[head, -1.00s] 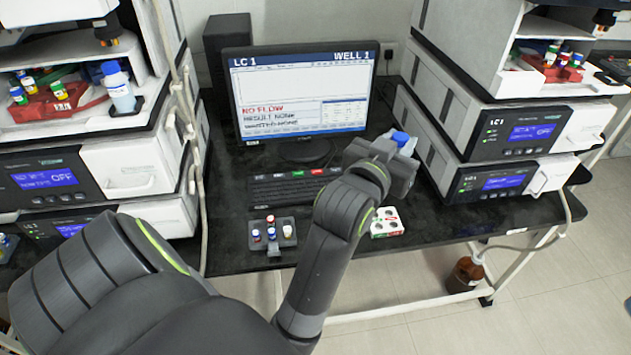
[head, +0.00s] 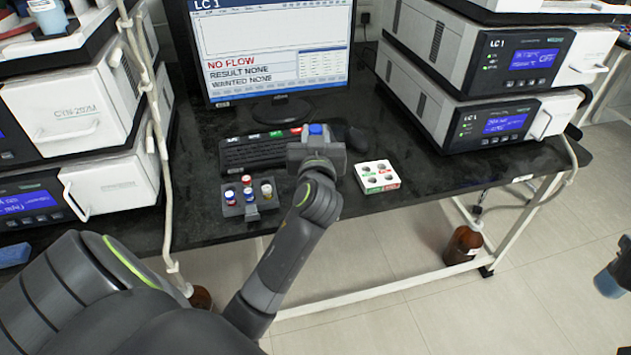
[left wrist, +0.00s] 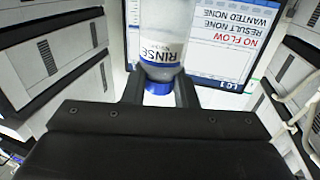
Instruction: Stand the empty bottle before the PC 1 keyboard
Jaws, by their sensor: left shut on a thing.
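My left gripper (head: 316,152) is shut on a clear bottle with a blue cap (head: 316,129). In the left wrist view, which is upside down, the bottle (left wrist: 162,35) has a white label reading RINSE and sits between the fingers (left wrist: 160,92) near its cap. The cap is uppermost; how full the bottle is I cannot tell. In the head view the gripper hides its body. The black keyboard (head: 255,153) lies before the LC 1 monitor (head: 277,50); the gripper is at its right end, covering part of that area.
A grey vial rack (head: 250,207) stands just in front of the keyboard. A white holder with round wells (head: 377,176) is right of the gripper. A mouse (head: 356,138) lies behind. Instrument stacks flank the black bench. Bare bench (head: 460,180) shows at right.

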